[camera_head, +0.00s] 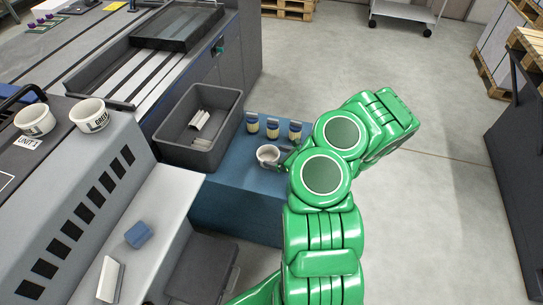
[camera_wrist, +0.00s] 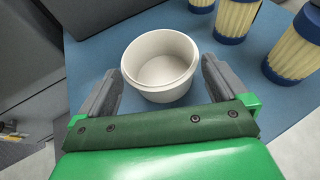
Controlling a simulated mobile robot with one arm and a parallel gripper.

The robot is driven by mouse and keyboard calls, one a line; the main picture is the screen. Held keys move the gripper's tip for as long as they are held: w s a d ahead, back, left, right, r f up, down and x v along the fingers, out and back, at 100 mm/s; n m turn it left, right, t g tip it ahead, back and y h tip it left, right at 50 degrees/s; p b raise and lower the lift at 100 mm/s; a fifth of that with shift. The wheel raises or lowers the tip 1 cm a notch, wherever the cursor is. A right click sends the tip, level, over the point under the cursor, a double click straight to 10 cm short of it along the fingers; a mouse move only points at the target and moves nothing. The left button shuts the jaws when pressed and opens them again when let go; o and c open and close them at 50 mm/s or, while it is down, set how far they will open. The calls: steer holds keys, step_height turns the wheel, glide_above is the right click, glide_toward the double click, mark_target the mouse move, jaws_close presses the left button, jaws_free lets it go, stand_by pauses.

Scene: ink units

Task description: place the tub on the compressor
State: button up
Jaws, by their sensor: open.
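A white open tub (camera_head: 268,154) stands upright on a blue-topped bench (camera_head: 228,194). In the wrist view the tub (camera_wrist: 158,84) looks empty. My gripper (camera_wrist: 159,70) is open, with one finger to the left and one to the right of the tub in that view. Small gaps show between fingers and tub, so it is not gripped. In the head view my green arm hides most of the gripper. No label marks the compressor; the grey slotted housing (camera_head: 140,130) at left may be it, but I cannot tell for sure.
Several blue-capped cylindrical filters (camera_head: 272,129) stand behind the tub. A dark grey bin (camera_head: 170,145) holding pale pieces is to its left. Two white tubs (camera_head: 90,115) stand on the housing top, one lettered. A blue block (camera_head: 138,234) lies on the lower ledge.

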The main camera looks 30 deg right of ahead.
steer(key=shift+v, duration=3.45)
steer(key=w+a+r+n+y, duration=0.2)
steer(key=a+r, duration=0.2)
steer(key=r, duration=0.1)
steer(key=w+a+r+n+y, duration=0.1)
steer(key=w+a+r+n, duration=0.2)
steer(key=r, duration=0.2)
steer(key=s+a+r+n+g+y, duration=0.35)
steer(key=a+r+n, duration=0.35)
steer(key=a+r, duration=0.35)
steer(key=s+a+r+n+g+y, duration=0.2)
steer(key=a+r+n+g, duration=0.35)
steer(key=a+r, duration=0.55)
steer(key=s+a+r+n+g+h, duration=0.25)
steer(key=s+a+n, duration=0.2)
steer(key=s, duration=0.35)
steer(key=s+a+r+n+g+h, duration=0.25)
steer(key=s+a+n, duration=0.2)
steer(key=s, duration=0.35)
steer(key=s+d+r+n+h, duration=0.2)
steer(key=s+d+h, duration=0.2)
steer(key=s, duration=0.4)
steer(key=s+d+r+n+h, duration=0.2)
steer(key=s+d+n+h, duration=0.1)
steer(key=s+d, duration=0.3)
steer(key=shift+s+d+r+h, duration=0.15)
steer(key=shift+s+d+h, duration=0.2)
steer(key=shift+s+h, duration=0.55)
